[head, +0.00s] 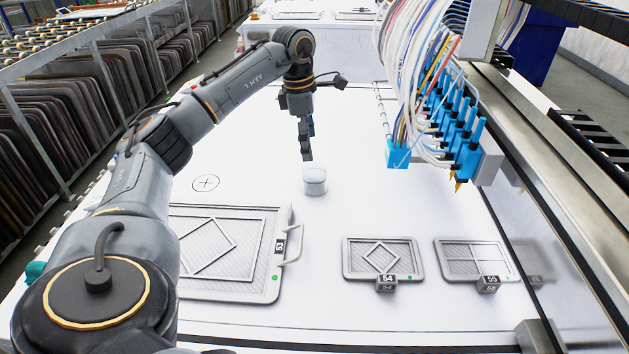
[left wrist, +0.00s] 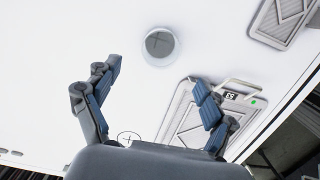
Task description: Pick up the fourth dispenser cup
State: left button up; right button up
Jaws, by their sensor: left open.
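One white cup (head: 315,181) stands upright on the white table in the head view, behind and between tray 53 and tray 54. In the left wrist view the cup (left wrist: 160,46) shows as a round shape with a grey top, ahead of the fingers. My left gripper (head: 307,155) hangs just above and behind the cup in the head view, apart from it. In the left wrist view the left gripper (left wrist: 155,90) has its blue-padded fingers spread wide with nothing between them. My right gripper is not in view.
Tray 53 (head: 287,268) lies at the front left, with tray 54 (head: 348,262) and tray 55 (head: 441,262) to its right. A nozzle head (head: 398,153) with many tubes hangs at the right. A circled cross (head: 206,183) marks bare table left of the cup.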

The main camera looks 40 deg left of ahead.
aim_at(315, 172)
pick_arm(q)
jog(key=f, duration=0.6)
jog(key=d+f+p, duration=0.1)
jog(key=f, duration=0.2)
jog(key=shift+w+f, duration=0.1)
jog(key=shift+w, duration=0.3)
jog(key=shift+c, duration=0.2)
jog(key=c, duration=1)
